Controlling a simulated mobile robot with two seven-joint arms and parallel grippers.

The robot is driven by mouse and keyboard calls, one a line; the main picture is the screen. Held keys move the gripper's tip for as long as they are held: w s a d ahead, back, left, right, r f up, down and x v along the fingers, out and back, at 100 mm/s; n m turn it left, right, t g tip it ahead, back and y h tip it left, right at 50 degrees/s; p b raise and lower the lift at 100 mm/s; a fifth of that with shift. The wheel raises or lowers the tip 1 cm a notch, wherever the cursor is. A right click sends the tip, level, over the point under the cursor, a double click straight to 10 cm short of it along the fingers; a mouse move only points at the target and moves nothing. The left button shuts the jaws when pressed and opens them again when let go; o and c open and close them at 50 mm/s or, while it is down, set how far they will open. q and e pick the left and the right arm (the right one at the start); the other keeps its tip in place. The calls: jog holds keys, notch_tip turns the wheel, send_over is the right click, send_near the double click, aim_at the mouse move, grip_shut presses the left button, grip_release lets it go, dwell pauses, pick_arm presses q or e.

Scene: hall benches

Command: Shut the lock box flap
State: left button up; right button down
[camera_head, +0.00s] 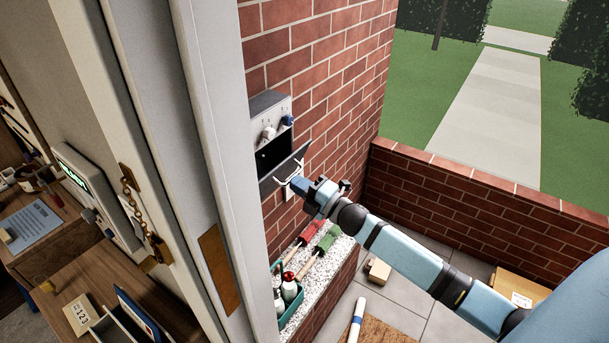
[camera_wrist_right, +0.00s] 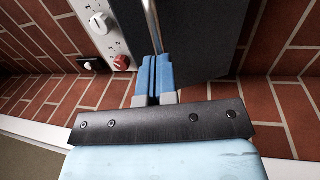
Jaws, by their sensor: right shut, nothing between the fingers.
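The lock box (camera_head: 270,104) is a grey metal box on the brick wall, with knobs on its face and a dark opening below them. Its dark flap (camera_head: 276,178) stands open, slanting outward from the opening's lower part. A pale handle (camera_head: 291,168) shows on the flap. My right gripper (camera_head: 299,187) is at the flap's outer side, close to the handle. In the wrist view, the right gripper's blue fingers (camera_wrist_right: 154,75) are shut together and empty, right by a shiny metal bar (camera_wrist_right: 152,25) and the dark panel (camera_wrist_right: 205,38). Whether they touch is unclear. My left gripper is not in view.
A white door frame (camera_head: 205,150) stands close on the left of the box. Below, a stone ledge (camera_head: 335,262) holds red-handled and green-handled tools and a teal caddy (camera_head: 293,312) with bottles. A low brick wall (camera_head: 470,205) closes the right side.

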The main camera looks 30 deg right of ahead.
aim_at(284, 164)
jog(key=shift+w+a+r+g+p, duration=0.15)
jog(key=shift+w+r+p, duration=0.15)
jog(key=shift+r+p, duration=0.15)
jog(key=shift+w+a+r+g+p, duration=0.1)
jog(key=shift+w+r+g+p, duration=0.05)
jog(key=shift+w+r+p, duration=0.25)
jog(key=shift+w+a+r, duration=0.25)
jog(key=shift+w+r, duration=0.15)
jog(key=shift+w, duration=0.1)
jog(key=shift+w+a+r+p, duration=0.35)
jog(key=shift+w+r+p, duration=0.15)
jog(key=shift+w, duration=0.3)
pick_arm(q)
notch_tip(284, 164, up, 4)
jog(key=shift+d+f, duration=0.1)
pick_arm(e)
jog(key=shift+r, duration=0.1)
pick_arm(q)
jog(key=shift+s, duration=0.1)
pick_arm(e)
jog(key=shift+r+h, duration=0.2)
jog(key=shift+h, duration=0.1)
jog(key=shift+d, duration=0.1)
